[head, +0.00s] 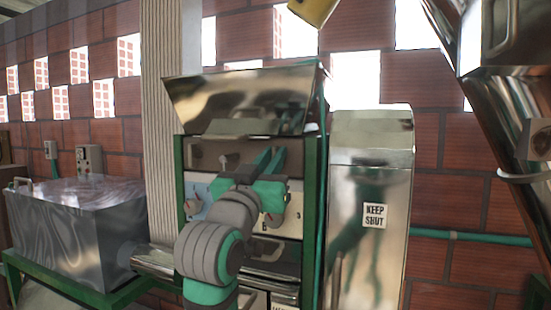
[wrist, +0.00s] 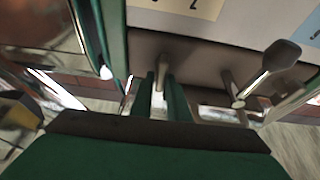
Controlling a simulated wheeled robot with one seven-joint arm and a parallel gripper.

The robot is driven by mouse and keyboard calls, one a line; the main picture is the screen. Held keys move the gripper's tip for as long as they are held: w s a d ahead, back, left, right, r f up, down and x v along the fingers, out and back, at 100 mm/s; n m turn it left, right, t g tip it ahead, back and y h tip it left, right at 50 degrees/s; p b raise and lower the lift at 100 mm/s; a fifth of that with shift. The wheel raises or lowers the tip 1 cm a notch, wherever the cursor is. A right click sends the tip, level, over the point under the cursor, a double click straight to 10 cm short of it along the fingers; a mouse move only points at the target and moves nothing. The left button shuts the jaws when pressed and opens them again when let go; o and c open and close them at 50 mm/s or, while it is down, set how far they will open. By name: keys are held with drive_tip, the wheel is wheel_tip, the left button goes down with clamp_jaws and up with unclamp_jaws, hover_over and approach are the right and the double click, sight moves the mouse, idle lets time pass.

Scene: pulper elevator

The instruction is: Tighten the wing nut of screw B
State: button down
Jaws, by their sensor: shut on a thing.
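My gripper (head: 268,163) reaches up to the upper metal plate of the green-framed machine (head: 310,190), above the number panel. In the wrist view its two green fingers (wrist: 165,98) are closed around a slim grey metal piece (wrist: 160,76), which looks like one wing of a wing nut.
A sloped shiny hopper (head: 240,95) overhangs the plate. A metal cabinet marked KEEP SHUT (head: 370,190) stands at right, and a metal tank (head: 75,225) at left. A green post (wrist: 112,40) runs close beside the fingers.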

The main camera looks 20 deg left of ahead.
drive_tip(key=shift+s, duration=0.1)
drive_tip(key=c, duration=1.8)
unclamp_jaws()
drive_tip(key=shift+s, duration=0.1)
drive_tip(key=shift+o, duration=0.2)
drive_tip(key=v, duration=1)
drive_tip(key=shift+s+f, duration=0.25)
drive_tip(key=shift+s, duration=0.05)
drive_tip(key=shift+a, duration=0.1)
